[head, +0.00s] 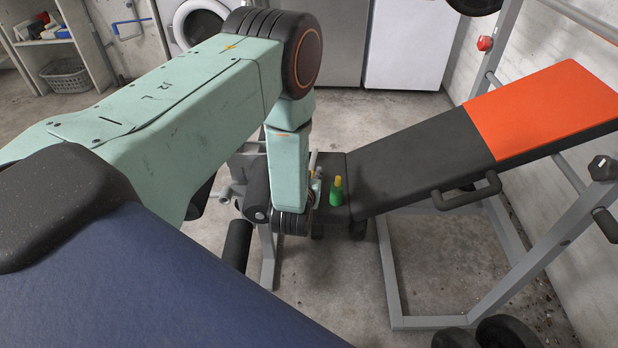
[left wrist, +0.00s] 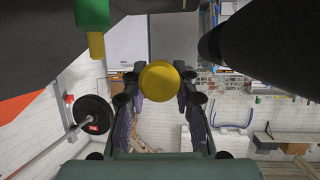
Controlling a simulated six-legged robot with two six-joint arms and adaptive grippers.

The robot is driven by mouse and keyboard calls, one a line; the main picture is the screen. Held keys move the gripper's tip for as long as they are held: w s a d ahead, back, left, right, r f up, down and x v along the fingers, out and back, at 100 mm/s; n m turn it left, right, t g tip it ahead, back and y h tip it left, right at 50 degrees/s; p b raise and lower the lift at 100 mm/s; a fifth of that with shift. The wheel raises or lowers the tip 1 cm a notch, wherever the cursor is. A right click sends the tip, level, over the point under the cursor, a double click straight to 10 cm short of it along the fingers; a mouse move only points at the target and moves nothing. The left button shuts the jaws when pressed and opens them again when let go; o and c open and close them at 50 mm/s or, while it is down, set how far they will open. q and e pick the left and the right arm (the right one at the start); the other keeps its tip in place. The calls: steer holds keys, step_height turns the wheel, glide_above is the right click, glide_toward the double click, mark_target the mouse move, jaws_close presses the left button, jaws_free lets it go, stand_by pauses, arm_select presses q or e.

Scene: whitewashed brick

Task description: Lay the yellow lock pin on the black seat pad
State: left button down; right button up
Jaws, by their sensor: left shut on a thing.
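My left gripper (head: 314,180) is at the black seat pad (head: 335,163), mostly hidden behind my forearm and wrist in the head view. In the left wrist view my left gripper (left wrist: 160,100) is shut on the yellow lock pin (left wrist: 159,78). Its round yellow end faces the camera between the fingers. In the head view I cannot make out the pin clearly. I cannot tell whether the pin touches the pad. My right gripper is in neither view.
A green thing with a yellow top (head: 336,192) stands on the pad, close right of my gripper. The sloping black backrest (head: 415,155) with an orange end (head: 545,105) rises to the right. A grey metal frame (head: 392,270) stands on the concrete floor.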

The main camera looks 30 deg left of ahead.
arm_select(q)
steer(key=shift+f+b, duration=3.55)
steer(key=shift+f, duration=0.45)
steer(key=shift+r, duration=0.1)
steer(key=shift+f+b, duration=0.75)
steer(key=shift+f, duration=0.4)
steer(key=c, duration=1)
jaws_free()
steer(key=shift+o, duration=0.2)
steer(key=shift+s, duration=0.1)
steer(key=v, duration=1.2)
steer(key=shift+r, duration=0.15)
